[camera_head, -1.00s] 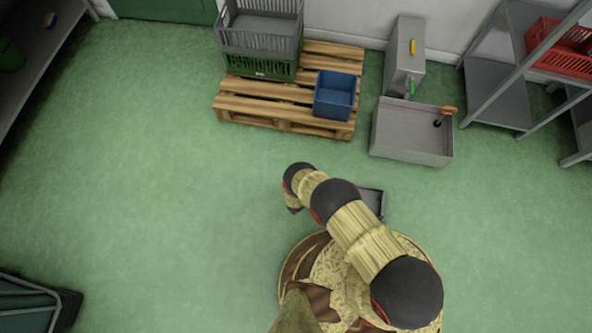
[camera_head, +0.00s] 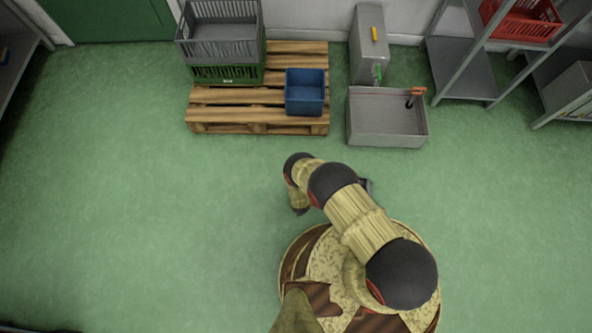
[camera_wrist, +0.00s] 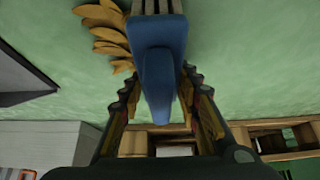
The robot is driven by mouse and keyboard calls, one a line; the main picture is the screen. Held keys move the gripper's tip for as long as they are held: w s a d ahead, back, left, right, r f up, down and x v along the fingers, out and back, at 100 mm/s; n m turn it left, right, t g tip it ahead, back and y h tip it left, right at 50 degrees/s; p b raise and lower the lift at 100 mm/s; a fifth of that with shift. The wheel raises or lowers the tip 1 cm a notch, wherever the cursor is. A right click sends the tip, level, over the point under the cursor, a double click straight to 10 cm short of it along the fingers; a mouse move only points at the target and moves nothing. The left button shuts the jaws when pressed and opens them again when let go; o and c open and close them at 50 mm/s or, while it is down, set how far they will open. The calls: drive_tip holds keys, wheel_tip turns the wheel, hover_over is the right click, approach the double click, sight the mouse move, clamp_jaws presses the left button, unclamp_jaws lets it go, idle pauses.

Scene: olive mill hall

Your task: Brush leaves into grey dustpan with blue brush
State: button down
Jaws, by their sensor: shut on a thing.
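The blue brush (camera_wrist: 158,65) is held in my gripper (camera_wrist: 160,88), whose two fingers close on its handle from both sides in the wrist view. Pale grey bristles (camera_wrist: 155,6) show at the top edge. A pile of yellow-brown leaves (camera_wrist: 103,35) lies on the floor beside the bristles, to their left. A dark grey flat thing, probably the dustpan (camera_wrist: 15,78), shows at the left edge. In the head view a small part of the dustpan (camera_head: 369,188) shows beside my arm, which hides the rest. The leaves and brush are hidden there.
A wooden pallet (camera_head: 225,115) bears stacked grey and green crates (camera_head: 222,45) and a blue bin (camera_head: 305,93). A grey metal basin (camera_head: 385,130) stands right of it. Grey shelving (camera_head: 460,75) stands at the right. The green floor at left is clear.

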drive_tip(key=shift+d, duration=9.25)
drive_tip(key=shift+a+r+p, duration=0.2)
drive_tip(key=shift+r+p, duration=0.45)
drive_tip(key=shift+r, duration=0.3)
drive_tip(key=shift+a+r+p, duration=0.25)
drive_tip(key=shift+r+p, duration=0.45)
drive_tip(key=shift+r, duration=0.2)
drive_tip(key=shift+a+r+p, duration=0.2)
drive_tip(key=shift+r+p, duration=0.45)
drive_tip(key=shift+r, duration=0.3)
drive_tip(key=shift+w, duration=0.1)
